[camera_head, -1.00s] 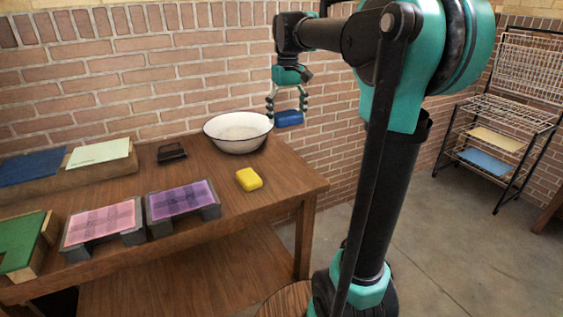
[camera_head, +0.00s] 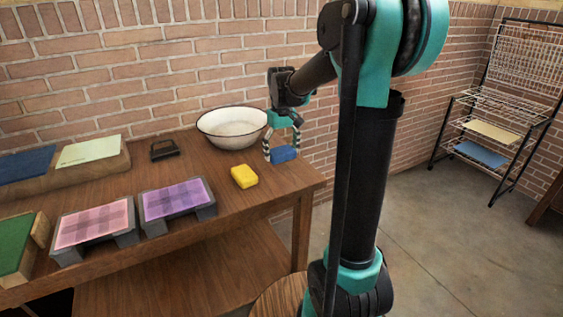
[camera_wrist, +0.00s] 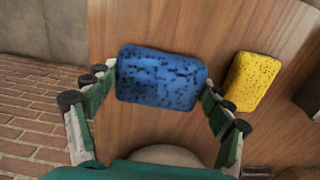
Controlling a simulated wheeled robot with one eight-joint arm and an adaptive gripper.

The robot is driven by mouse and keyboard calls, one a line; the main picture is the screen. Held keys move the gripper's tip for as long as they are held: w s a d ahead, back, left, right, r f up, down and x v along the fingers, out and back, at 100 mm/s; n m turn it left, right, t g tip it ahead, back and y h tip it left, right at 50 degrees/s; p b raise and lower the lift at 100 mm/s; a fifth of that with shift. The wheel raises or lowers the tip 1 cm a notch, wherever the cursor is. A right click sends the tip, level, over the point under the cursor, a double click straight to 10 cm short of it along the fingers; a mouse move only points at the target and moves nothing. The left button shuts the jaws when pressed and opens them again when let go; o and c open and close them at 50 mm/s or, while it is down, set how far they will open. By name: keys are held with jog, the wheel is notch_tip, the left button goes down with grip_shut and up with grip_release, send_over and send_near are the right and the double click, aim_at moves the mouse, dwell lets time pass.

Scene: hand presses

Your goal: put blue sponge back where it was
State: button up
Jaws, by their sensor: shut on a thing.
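The blue sponge (camera_head: 284,154) is between the fingers of my gripper (camera_head: 283,158), over the right end of the wooden table (camera_head: 275,190). My gripper is shut on it. In the wrist view the blue sponge (camera_wrist: 161,77) has dark specks and sits between the two fingers of my gripper (camera_wrist: 158,100), with wood behind it. I cannot tell whether its underside touches the table. The yellow sponge (camera_head: 244,176) lies on the table just left of the blue one, and the wrist view shows it (camera_wrist: 251,82) to the right.
A white bowl (camera_head: 232,128) with a dark rim stands behind the sponges near the brick wall. A purple-topped press (camera_head: 174,199) and a pink-topped press (camera_head: 93,224) stand left. The table's right edge is close to my gripper. A wire rack (camera_head: 489,132) stands far right.

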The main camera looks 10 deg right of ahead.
aim_at(281, 169)
jog(key=shift+f, duration=2.05)
jog(key=shift+f, duration=0.1)
jog(key=o, duration=1.2)
notch_tip(281, 169, up, 12)
jog(key=shift+r, duration=0.15)
